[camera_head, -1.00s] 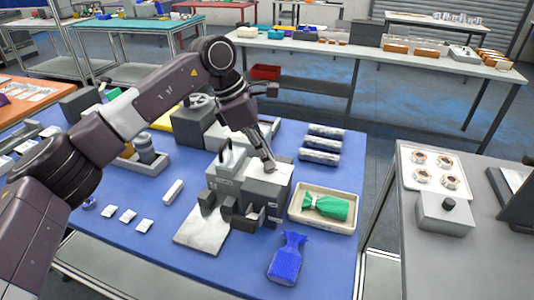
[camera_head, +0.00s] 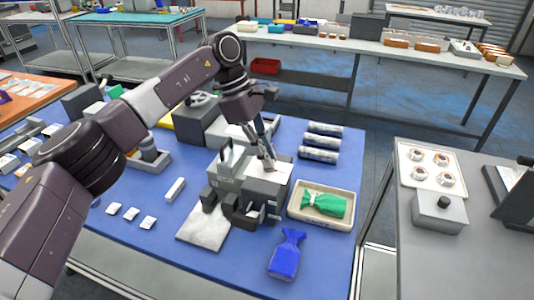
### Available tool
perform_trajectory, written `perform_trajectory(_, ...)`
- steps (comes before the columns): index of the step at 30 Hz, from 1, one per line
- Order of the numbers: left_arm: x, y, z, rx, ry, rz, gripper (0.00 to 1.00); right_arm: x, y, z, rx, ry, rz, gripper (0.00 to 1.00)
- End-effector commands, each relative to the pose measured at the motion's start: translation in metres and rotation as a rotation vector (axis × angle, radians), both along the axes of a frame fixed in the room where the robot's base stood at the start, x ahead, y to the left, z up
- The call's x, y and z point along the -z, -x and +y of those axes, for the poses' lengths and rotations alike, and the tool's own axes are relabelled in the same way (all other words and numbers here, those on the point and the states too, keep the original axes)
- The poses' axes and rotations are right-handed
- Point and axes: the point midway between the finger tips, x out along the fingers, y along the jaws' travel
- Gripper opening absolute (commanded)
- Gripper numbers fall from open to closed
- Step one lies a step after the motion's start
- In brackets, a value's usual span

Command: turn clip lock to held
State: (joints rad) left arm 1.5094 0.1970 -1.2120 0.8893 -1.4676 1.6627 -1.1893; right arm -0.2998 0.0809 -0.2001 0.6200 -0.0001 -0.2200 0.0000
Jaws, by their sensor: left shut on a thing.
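A grey boxy device (camera_head: 262,193) stands on the blue table top, with a pale plate (camera_head: 203,228) at its front left. My left gripper (camera_head: 269,161) reaches down to the top of this device. Its fingers are shut on a small part there, which they mostly cover. I cannot make out the clip lock's shape or which position it is in. My right gripper is not in view.
A tray (camera_head: 329,226) with a green bag (camera_head: 324,204) sits right of the device, and a blue bag (camera_head: 285,257) lies in front. Several wrapped rolls (camera_head: 322,142) lie behind. Small white pieces (camera_head: 130,213) lie to the left. A grey side table (camera_head: 420,270) stands at the right.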

Motion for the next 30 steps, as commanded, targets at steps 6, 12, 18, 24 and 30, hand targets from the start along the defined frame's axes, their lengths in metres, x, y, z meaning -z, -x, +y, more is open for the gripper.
perform_trajectory(6, -0.003, -0.002, 0.0, -0.001, 0.001, -0.007, 0.0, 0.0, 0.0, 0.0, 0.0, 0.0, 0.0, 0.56)
perform_trajectory(12, -0.002, -0.001, 0.0, -0.001, 0.001, -0.005, 0.26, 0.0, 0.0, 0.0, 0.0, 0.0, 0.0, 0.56)
perform_trajectory(18, -0.001, -0.001, 0.0, 0.0, 0.001, -0.003, 0.26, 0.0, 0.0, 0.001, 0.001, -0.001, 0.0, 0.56)
perform_trajectory(24, -0.012, -0.002, 0.004, -0.001, 0.001, -0.004, 0.26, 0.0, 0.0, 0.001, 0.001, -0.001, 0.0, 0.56)
perform_trajectory(30, -0.049, -0.008, 0.018, -0.004, 0.002, -0.006, 0.26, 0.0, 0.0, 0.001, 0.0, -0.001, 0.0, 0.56)
